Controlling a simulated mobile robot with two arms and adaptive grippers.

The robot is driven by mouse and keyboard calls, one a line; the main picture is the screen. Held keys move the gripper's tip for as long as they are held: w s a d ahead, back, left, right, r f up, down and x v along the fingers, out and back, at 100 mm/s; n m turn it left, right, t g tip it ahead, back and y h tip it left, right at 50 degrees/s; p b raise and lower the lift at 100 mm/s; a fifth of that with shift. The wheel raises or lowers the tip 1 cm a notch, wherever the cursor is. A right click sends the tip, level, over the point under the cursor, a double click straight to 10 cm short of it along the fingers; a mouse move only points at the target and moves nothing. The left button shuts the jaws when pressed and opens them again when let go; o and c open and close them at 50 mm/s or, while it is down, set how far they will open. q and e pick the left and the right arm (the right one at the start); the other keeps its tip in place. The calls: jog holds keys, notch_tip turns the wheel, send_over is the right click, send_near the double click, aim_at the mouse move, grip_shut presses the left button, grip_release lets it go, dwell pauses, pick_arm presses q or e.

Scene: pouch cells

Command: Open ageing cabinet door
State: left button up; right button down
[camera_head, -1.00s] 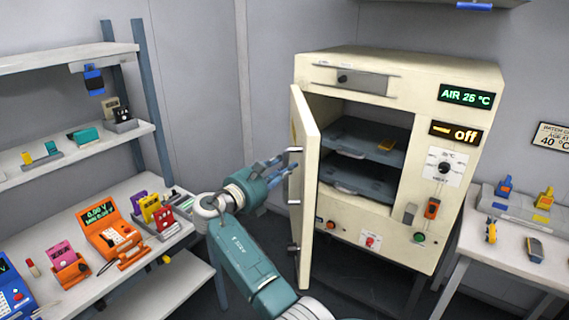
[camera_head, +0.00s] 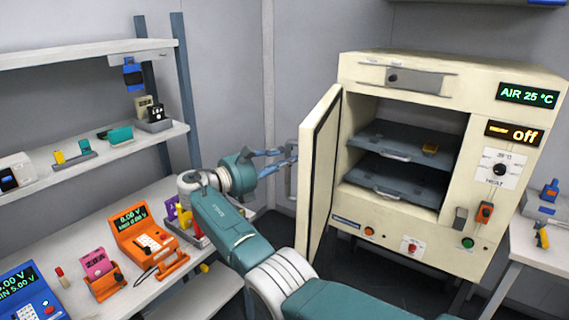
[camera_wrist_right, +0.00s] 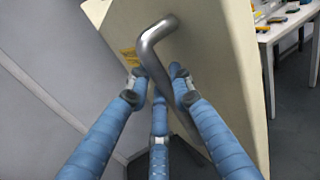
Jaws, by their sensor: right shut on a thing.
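The ageing cabinet (camera_head: 400,218) is a cream box with an open front. Its door (camera_head: 319,178) stands open at the cabinet's left side, swung outward. The bent metal handle (camera_head: 291,180) is on the door's outer face; it also shows large in the right wrist view (camera_wrist_right: 157,38). My right gripper (camera_head: 285,155) is at the handle, with its blue fingers closed around the bar. In the right wrist view the fingertips (camera_wrist_right: 157,85) meet the handle below its bend. The exact contact is partly hidden by the fingers. My left gripper is out of view.
A bench with instruments (camera_head: 143,240) and shelves stands at left. A white table (camera_head: 530,245) stands at right.

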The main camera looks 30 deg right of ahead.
jog(key=shift+w+d+r, duration=0.1)
jog(key=shift+w+r, duration=0.05)
dwell(0.4)
jog(key=c, duration=1.6)
grip_release()
jog(key=shift+d, duration=0.1)
jog(key=shift+d+f, duration=0.2)
jog(key=shift+d, duration=0.05)
jog(key=shift+s+a, duration=0.2)
jog(key=shift+a, duration=2.8)
jog(key=shift+s+a, duration=0.15)
jog(key=shift+a, duration=2.8)
